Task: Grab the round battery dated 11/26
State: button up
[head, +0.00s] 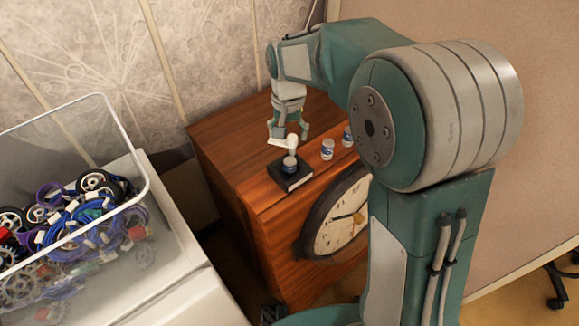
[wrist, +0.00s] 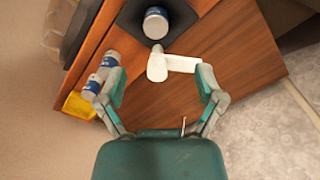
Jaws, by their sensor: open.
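Three round batteries with white and blue wraps are on the wooden cabinet. One battery (head: 290,164) stands on a small black box; the wrist view shows it from above at the top (wrist: 156,22). Two more, a middle one (head: 327,149) and a far one (head: 347,136), stand to its right; they show at the left of the wrist view (wrist: 110,60) (wrist: 92,87). No date is readable on any of them. My gripper (head: 288,132) is open and empty above the cabinet top, behind the black box. Its spread fingers (wrist: 160,86) also show in the wrist view.
A white angled piece (wrist: 158,66) lies between the black box (wrist: 182,18) and my fingers. A yellow object (wrist: 78,106) is by the batteries. A clock (head: 335,215) is on the cabinet's (head: 225,150) front. A clear bin (head: 135,165) of parts stands left.

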aim_at(290, 160)
jog(key=f, duration=1)
jog(key=shift+s+d, duration=0.2)
jog(key=shift+s, duration=0.05)
jog(key=shift+r, duration=0.1)
jog(key=shift+c, duration=0.3)
grip_shut()
